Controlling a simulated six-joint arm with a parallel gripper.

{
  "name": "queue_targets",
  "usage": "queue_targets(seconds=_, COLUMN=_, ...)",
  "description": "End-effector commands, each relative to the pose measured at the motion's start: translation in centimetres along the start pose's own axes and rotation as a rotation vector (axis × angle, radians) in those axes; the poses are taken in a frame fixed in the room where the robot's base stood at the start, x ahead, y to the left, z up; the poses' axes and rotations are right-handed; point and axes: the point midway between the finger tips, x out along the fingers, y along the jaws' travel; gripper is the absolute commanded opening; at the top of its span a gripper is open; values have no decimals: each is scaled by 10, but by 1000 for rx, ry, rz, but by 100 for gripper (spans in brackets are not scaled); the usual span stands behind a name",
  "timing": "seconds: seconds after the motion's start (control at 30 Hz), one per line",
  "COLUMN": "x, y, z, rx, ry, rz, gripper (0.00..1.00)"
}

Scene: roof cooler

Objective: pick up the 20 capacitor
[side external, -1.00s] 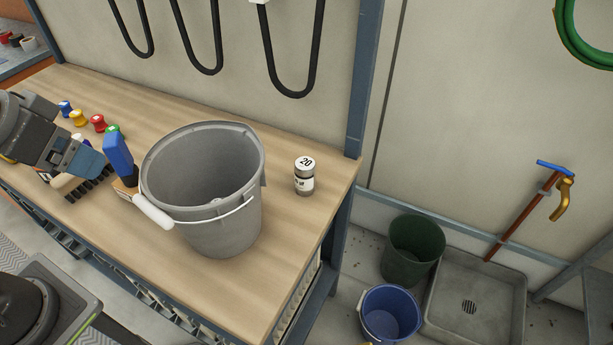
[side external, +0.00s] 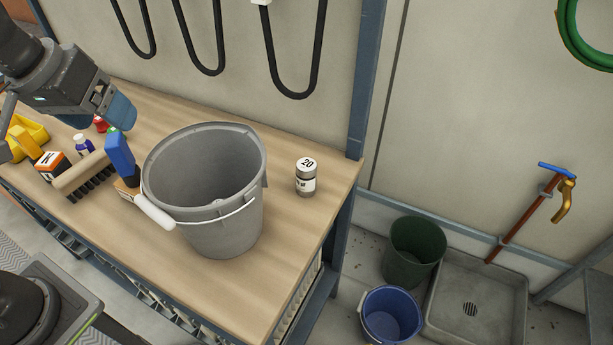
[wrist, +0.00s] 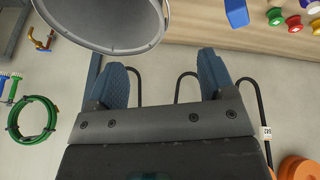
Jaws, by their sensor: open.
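The 20 capacitor (side external: 306,177) is a small silver can with a white top marked 20 and a white label. It stands upright on the workbench (side external: 270,300), to the right of the grey bucket (side external: 215,225). My gripper (side external: 118,118) is at the left, above the bench and left of the bucket, well apart from the capacitor. In the wrist view my gripper (wrist: 165,75) has its two blue fingers spread with nothing between them. The capacitor is not seen in the wrist view.
The tall bucket stands between my gripper and the capacitor. Black cables (side external: 293,70) hang behind. The bench right of the capacitor is clear.

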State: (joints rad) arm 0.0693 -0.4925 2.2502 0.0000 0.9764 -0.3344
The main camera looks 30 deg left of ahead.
Motion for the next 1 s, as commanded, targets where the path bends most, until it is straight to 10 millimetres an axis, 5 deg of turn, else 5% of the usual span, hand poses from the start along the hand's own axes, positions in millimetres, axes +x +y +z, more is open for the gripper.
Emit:
queue_targets(seconds=0.27, x=30, y=72, z=-78, rx=-420, ry=-141, rz=-50, gripper=76)
queue_targets(seconds=0.5, x=87, y=141, z=-117, rx=-779, ry=-223, rz=-155, gripper=76)
queue_targets(seconds=0.8, x=170, y=212, z=-121, rx=-1150, ry=-252, rz=-314, gripper=76)
queue_targets(seconds=1.0, x=193, y=228, z=-116, rx=-1249, ry=-247, rz=-359, gripper=76)
